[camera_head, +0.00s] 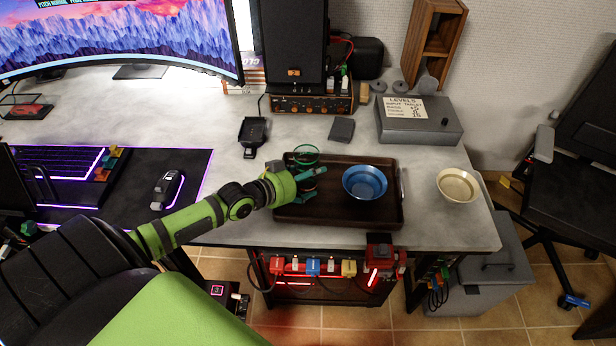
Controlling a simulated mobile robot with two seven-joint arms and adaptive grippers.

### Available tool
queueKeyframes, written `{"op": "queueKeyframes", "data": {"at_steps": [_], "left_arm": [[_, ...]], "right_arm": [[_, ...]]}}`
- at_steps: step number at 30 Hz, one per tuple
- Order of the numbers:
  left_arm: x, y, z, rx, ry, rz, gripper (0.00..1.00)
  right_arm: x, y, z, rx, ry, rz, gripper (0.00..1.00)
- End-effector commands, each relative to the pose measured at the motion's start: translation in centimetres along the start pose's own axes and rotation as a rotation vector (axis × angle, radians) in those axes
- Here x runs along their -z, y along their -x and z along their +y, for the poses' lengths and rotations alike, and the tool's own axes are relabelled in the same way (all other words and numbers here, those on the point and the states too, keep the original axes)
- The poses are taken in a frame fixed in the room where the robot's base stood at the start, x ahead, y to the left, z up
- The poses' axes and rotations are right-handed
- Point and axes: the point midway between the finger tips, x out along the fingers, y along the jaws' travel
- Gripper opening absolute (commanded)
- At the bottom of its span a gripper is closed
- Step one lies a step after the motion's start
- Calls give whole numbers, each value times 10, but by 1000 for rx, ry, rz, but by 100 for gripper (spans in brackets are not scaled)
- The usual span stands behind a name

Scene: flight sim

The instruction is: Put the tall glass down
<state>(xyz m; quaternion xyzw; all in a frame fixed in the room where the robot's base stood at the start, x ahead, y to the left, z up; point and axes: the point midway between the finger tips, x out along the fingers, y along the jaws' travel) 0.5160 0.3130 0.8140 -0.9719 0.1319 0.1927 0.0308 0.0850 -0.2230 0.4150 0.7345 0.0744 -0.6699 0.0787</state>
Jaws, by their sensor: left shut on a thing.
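The tall glass (306,152) shows as a clear, green-tinted rim at the left part of the dark brown tray (340,219). My left gripper (308,184) reaches in from the left and is shut on the glass, below its rim. The gripper hides part of the glass, and its base cannot be made out, so I cannot tell whether it touches the tray. A blue bowl (365,183) stands on the tray to the right of the gripper. My right gripper is not in view.
A cream bowl (458,186) stands on the desk (440,231) right of the tray. A grey box with a label (418,124) and a small dark pad (341,130) lie behind. A mouse (166,188) and keyboard (62,176) are at left. The tray's front middle is clear.

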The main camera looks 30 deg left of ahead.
Motion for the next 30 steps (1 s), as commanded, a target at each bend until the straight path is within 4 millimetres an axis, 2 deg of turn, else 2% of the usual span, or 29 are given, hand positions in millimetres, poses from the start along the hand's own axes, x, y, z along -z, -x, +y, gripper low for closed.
{"op": "queueKeyframes", "data": {"at_steps": [1,2,16,20,30], "left_arm": [[-1,0,0,0,0,-1,86],[-1,0,0,0,0,-1,98],[1,5,0,0,0,-2,98],[0,21,0,0,0,-5,98],[0,81,0,0,0,-6,98]], "right_arm": [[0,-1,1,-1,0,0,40],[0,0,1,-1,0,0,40],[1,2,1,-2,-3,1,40],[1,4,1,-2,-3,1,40],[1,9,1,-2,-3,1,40]]}}
